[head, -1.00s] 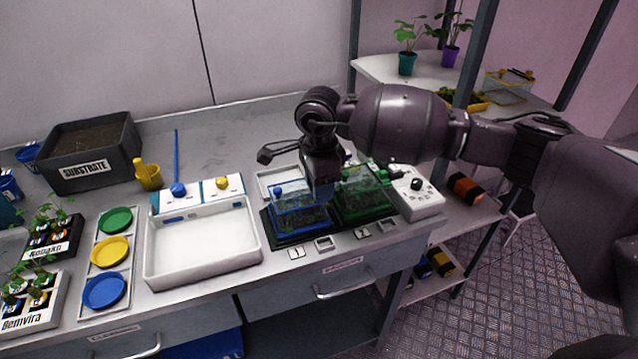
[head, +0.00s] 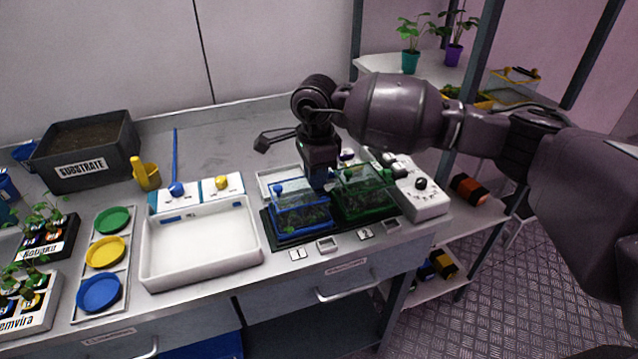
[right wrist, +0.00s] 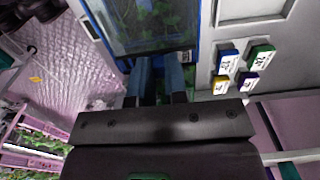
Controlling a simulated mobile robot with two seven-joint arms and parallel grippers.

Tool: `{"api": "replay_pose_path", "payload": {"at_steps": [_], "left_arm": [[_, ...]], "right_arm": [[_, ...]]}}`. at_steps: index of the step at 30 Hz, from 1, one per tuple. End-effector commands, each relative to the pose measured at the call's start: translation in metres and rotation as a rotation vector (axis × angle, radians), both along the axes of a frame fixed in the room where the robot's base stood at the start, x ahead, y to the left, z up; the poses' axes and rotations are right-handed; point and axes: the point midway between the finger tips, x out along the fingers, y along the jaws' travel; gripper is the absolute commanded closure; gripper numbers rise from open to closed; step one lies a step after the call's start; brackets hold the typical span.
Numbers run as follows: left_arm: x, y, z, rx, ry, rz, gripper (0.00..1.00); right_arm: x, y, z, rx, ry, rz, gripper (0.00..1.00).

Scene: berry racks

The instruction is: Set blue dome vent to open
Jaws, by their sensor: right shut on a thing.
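The blue dome (head: 300,222), a clear box with a blue frame and green plants inside, stands on a black tray at the bench's front edge. It also shows in the right wrist view (right wrist: 196,25). My right gripper (head: 321,188) points down at the dome's right back part, beside the green dome (head: 364,205). In the right wrist view my right gripper (right wrist: 160,68) has its two fingers close together at the blue frame's edge, shut on a small part there, apparently the vent. The fingers largely hide that part, so its setting cannot be told. My left gripper is out of view.
A white control box (head: 425,200) stands right of the green dome. A white tray (head: 200,272) is to the left. Small labelled tags (right wrist: 228,62) show beside the dome in the right wrist view.

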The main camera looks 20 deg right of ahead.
Motion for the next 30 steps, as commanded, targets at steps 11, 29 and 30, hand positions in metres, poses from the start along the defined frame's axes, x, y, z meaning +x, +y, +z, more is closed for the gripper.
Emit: {"api": "replay_pose_path", "payload": {"at_steps": [11, 29, 30], "left_arm": [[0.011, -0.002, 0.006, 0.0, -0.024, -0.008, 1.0], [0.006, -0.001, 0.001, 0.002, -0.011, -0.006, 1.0], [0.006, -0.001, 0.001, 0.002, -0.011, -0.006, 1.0]], "right_arm": [[0.007, 0.001, 0.0, 0.001, 0.001, 0.0, 0.83], [0.008, 0.001, 0.013, 0.002, -0.002, 0.0, 0.6], [0.008, 0.001, 0.019, 0.001, -0.003, 0.001, 0.6]]}}
